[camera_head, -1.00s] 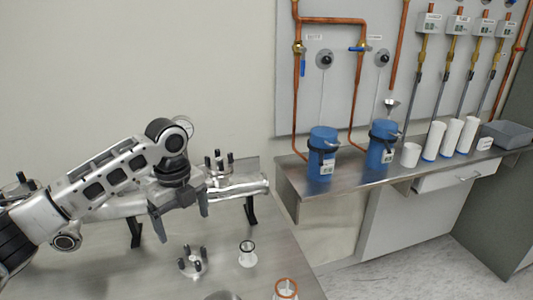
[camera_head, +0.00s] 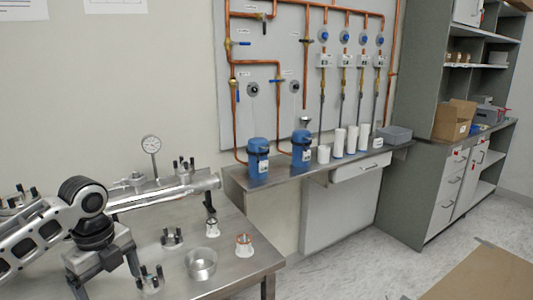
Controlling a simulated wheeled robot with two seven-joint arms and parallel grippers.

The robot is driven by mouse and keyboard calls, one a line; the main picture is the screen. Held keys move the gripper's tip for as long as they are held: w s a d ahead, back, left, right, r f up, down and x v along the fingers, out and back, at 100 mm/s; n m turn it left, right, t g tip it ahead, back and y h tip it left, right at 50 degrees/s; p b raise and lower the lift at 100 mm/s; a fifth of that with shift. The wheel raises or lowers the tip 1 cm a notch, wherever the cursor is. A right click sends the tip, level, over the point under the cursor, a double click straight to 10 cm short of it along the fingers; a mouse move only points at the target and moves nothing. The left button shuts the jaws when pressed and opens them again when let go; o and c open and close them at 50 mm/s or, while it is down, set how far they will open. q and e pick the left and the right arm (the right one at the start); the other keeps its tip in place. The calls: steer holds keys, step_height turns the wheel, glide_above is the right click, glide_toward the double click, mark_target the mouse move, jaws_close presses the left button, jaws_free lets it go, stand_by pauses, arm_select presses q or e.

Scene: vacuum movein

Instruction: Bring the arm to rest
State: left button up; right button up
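My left arm (camera_head: 40,238) comes in from the left over the steel table. My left gripper (camera_head: 106,284) hangs down at its end with its two fingers apart and nothing between them. It is in front of a silver horizontal tube assembly (camera_head: 165,193) on the table. A small fitting with black pegs (camera_head: 150,281) is just right of the gripper; I cannot tell whether they touch. My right gripper is not in view.
The steel table (camera_head: 232,236) also holds another pegged fitting (camera_head: 172,238), a metal ring (camera_head: 201,263), and two small flanged pieces (camera_head: 212,228) (camera_head: 244,246). A wall shelf (camera_head: 285,170) bears blue flasks (camera_head: 258,160) and white cylinders. A grey cabinet (camera_head: 455,150) stands right.

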arm_select(q)
steer(key=s+d+f+n+t+h, duration=0.25)
steer(key=d+f+n, duration=0.25)
steer(key=d+f, duration=0.35)
steer(key=s+d+f+n+t+h, duration=0.2)
steer(key=s+d+f+n+t, duration=0.15)
steer(key=d+f, duration=0.55)
steer(key=s+a+f+n+t+y, duration=0.1)
steer(key=s+n+t, duration=0.1)
steer(key=s+n, duration=0.4)
steer(key=s+a+f+n+t, duration=0.1)
steer(key=s+f+n+t, duration=0.1)
steer(key=s+n, duration=0.4)
steer(key=shift+s+a+f+y, duration=0.25)
steer(key=shift+a+y, duration=0.05)
steer(key=shift+y, duration=0.05)
